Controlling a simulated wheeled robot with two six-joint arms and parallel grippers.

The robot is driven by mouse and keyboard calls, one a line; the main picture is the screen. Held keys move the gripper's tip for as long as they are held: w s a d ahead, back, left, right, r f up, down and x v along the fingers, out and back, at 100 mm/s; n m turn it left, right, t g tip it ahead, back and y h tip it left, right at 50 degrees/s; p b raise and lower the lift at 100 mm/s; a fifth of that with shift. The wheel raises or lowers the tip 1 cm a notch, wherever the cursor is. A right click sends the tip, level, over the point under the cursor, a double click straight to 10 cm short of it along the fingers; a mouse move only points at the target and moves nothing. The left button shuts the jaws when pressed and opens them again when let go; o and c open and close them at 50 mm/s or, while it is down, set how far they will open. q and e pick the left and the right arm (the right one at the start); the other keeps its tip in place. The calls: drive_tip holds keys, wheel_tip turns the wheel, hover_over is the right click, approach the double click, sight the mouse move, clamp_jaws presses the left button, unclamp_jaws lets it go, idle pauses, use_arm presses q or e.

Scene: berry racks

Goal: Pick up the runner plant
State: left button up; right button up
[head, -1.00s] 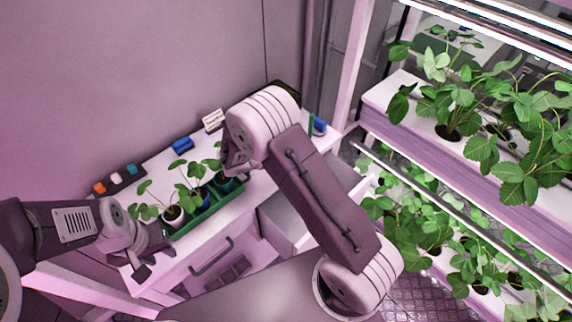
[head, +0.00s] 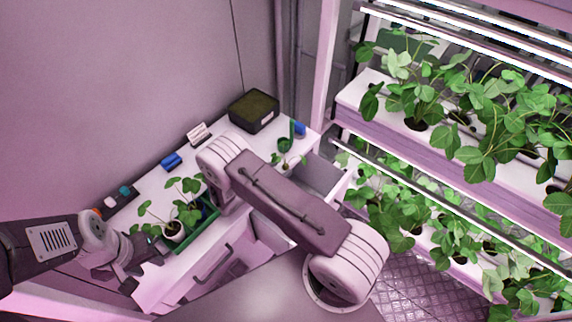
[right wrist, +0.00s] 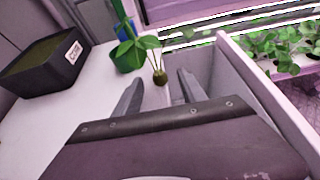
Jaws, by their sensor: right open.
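A small plant with a few green leaves and a dark root plug (right wrist: 159,77), which looks like the runner plant, stands near the counter's edge by the open drawer. My left gripper (head: 141,265) is open and empty at the counter's front left, left of the potted plants.
A green pot (right wrist: 128,58) stands beside the small plant. A black box (head: 254,112) is at the back. An open drawer (head: 322,178) juts out at right. Potted plants (head: 173,229) sit in a green tray. Planted racks (head: 455,160) fill the right side.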

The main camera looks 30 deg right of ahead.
sight(283, 166)
drive_tip(key=x, duration=0.2)
drive_tip(key=shift+w+d, duration=0.15)
drive_tip(key=shift+d, duration=0.2)
drive_tip(key=shift+w+d+f, duration=0.1)
drive_tip(key=shift+w+f, duration=0.05)
drive_tip(key=shift+f, duration=0.05)
use_arm(q)
drive_tip(key=shift+w+r, duration=0.1)
drive_tip(key=shift+r, duration=0.4)
use_arm(e)
clamp_jaws()
